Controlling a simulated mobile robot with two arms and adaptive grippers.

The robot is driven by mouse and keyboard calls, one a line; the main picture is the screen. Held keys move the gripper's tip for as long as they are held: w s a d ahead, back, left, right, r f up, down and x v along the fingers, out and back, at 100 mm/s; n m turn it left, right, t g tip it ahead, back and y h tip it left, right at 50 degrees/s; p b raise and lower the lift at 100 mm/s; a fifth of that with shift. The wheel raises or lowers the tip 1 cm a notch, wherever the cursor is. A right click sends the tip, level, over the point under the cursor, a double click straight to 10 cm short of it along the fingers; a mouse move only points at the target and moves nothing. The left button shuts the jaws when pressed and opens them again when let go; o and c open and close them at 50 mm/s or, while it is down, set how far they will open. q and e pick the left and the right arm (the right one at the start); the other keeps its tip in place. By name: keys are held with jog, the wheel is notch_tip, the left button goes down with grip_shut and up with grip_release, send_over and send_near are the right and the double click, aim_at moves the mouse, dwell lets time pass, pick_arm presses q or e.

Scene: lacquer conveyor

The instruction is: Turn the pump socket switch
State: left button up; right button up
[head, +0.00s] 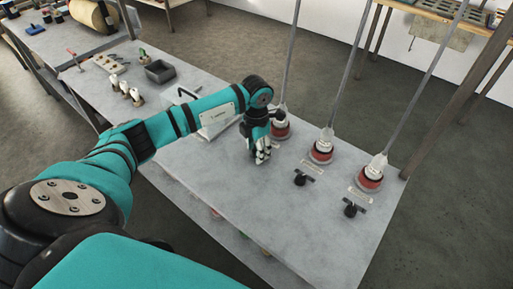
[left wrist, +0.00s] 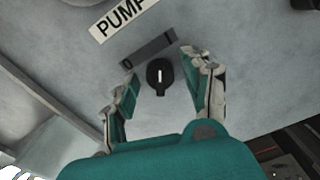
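The pump switch is a black rotary knob (left wrist: 159,76) with a white line on it, in the left wrist view. A dark plate marked 0 (left wrist: 148,48) and a white label reading PUMP (left wrist: 122,18) lie just beyond it. My left gripper (left wrist: 160,88) is open, with one finger on each side of the knob and a gap to each. In the head view my left gripper (head: 261,156) points down at the table and hides this switch. A red and white socket (head: 281,127) with a cable stands just behind it. My right gripper is not in view.
Two more sockets (head: 321,149) (head: 371,175) with black knobs (head: 300,180) (head: 351,210) stand to the right on the grey table (head: 290,225). Cables rise from the sockets. A dark tray (head: 160,70) and small items lie at the far left.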

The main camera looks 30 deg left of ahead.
pick_arm(q)
grip_shut()
jog(key=shift+n, duration=0.3)
jog(key=n, duration=1.1)
jog(key=shift+r, duration=0.1)
jog(key=shift+w+n, duration=0.1)
jog(key=shift+n, duration=0.3)
jog(key=shift+o, duration=0.7)
grip_release()
